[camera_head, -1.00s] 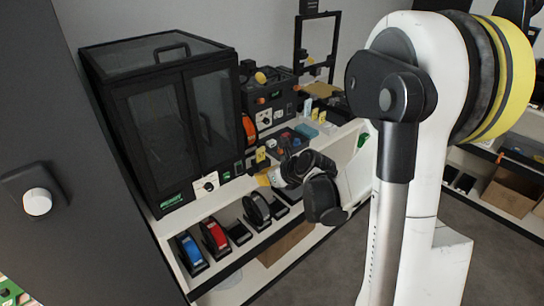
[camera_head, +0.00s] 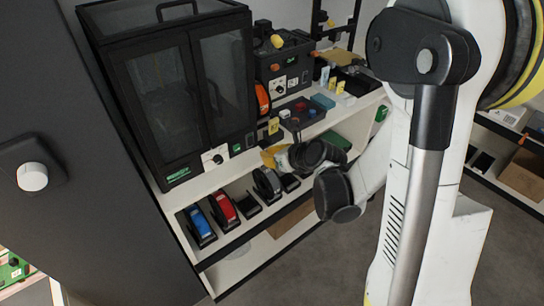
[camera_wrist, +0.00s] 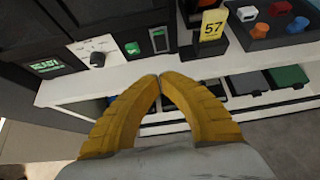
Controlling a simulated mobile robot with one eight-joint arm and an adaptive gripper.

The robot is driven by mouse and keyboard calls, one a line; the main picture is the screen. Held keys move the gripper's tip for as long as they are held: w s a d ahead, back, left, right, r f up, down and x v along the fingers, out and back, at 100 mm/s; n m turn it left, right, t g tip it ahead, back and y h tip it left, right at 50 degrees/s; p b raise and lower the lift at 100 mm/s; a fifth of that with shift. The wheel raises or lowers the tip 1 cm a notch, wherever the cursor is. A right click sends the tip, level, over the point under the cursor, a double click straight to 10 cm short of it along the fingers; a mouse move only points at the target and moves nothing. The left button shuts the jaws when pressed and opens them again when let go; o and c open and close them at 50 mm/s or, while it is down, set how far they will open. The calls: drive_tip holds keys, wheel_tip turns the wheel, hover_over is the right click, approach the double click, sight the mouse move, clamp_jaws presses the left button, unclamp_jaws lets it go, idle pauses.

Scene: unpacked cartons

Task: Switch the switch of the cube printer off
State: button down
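The printer (camera_head: 165,85) is a black enclosed cabinet with two glazed doors, standing on a white shelf at the left in the head view. Whether the switch is on or off I cannot tell. My gripper (camera_wrist: 160,77) has two yellow curved fingers with tips together, empty, below the switch in the picture and apparently apart from it. In the head view my gripper (camera_head: 270,157) is right of the printer's lower corner.
A yellow "57" tag (camera_wrist: 212,25) stands just right of the switch. A dark tray with coloured pieces (camera_wrist: 270,20) is beyond it. Open floor (camera_head: 300,265) lies in front.

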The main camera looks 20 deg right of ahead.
sight(249, 143)
drive_tip(key=x, duration=0.2)
drive_tip(key=b+x, duration=0.1)
drive_tip(key=x, duration=0.2)
drive_tip(key=r+b+x, duration=0.1)
drive_tip(key=x, duration=0.1)
drive_tip(key=shift+w+a+f, duration=0.15)
drive_tip(key=shift+w+f, duration=0.05)
drive_tip(key=shift+w, duration=0.4)
drive_tip(key=shift+w+a, duration=0.15)
drive_tip(key=shift+w, duration=0.4)
drive_tip(key=shift+w+a+f+b, duration=0.15)
drive_tip(key=shift+w+f+b, duration=0.25)
drive_tip(key=shift+b, duration=0.3)
drive_tip(key=shift+r, duration=0.3)
drive_tip(key=shift+r+p, duration=0.1)
drive_tip(key=shift+p, duration=0.2)
drive_tip(key=shift+r+p, duration=0.45)
drive_tip(key=shift+r, duration=0.3)
